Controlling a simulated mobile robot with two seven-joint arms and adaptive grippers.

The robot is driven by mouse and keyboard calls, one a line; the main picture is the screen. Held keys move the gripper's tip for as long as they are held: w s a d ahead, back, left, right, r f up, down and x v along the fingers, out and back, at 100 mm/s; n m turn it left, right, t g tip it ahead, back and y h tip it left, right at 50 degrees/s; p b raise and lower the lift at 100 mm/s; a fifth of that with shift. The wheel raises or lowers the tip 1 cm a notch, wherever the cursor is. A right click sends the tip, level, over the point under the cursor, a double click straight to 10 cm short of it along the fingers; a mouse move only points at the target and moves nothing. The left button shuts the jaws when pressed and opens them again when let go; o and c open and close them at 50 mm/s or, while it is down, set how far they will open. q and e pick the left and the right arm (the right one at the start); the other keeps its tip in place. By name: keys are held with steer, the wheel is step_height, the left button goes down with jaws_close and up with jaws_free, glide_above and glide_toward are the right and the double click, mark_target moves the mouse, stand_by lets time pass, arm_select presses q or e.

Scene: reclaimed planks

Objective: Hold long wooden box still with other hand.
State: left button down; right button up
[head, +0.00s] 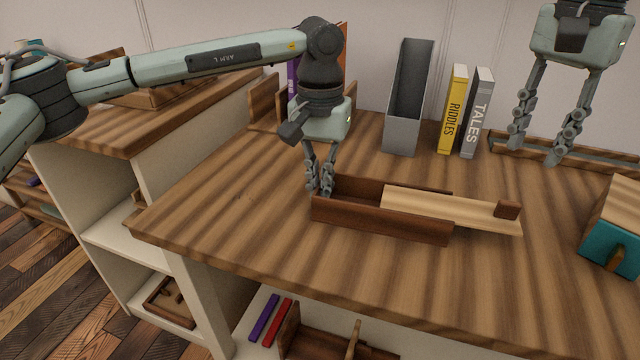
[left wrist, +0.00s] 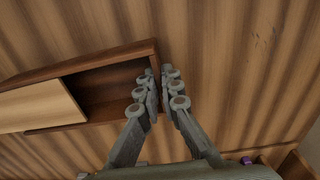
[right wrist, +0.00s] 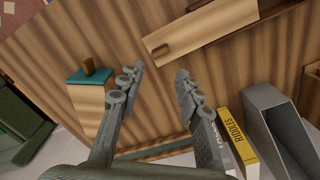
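The long wooden box (head: 380,222), dark brown, lies on the plank-topped table. Its pale sliding lid (head: 440,206) with a dark knob (head: 507,210) is partly out past the right end, leaving the left part of the box open. My left gripper (head: 321,188) is at the box's left end. In the left wrist view its fingers (left wrist: 161,88) are close together on either side of the end wall, gripping it. My right gripper (head: 540,150) is open and empty above the back right of the table; its spread fingers (right wrist: 160,78) also show in the right wrist view.
A grey magazine file (head: 407,100), a yellow Riddles book (head: 453,110) and a grey Tales book (head: 478,115) stand at the back. A teal-fronted wooden box (head: 608,248) is at the right. The table left of the long box is clear.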

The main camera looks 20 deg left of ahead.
jaws_close()
steer(key=m+g+y, duration=0.1)
steer(key=m+y, duration=0.4)
steer(key=y, duration=0.1)
glide_toward(517, 215)
steer(key=r, duration=0.1)
steer(key=d+m+y, duration=0.1)
steer(key=d, duration=0.2)
steer(key=d+m+y, duration=0.1)
steer(key=d+m, duration=0.1)
steer(key=d, duration=0.1)
steer(key=d+m+t+y, duration=0.1)
steer(key=d+m, duration=0.1)
steer(key=d, duration=0.1)
steer(key=shift+f, duration=0.15)
steer(key=x, duration=1)
steer(key=shift+s+d, duration=0.1)
steer(key=a, duration=0.2)
steer(key=shift+a, duration=0.9)
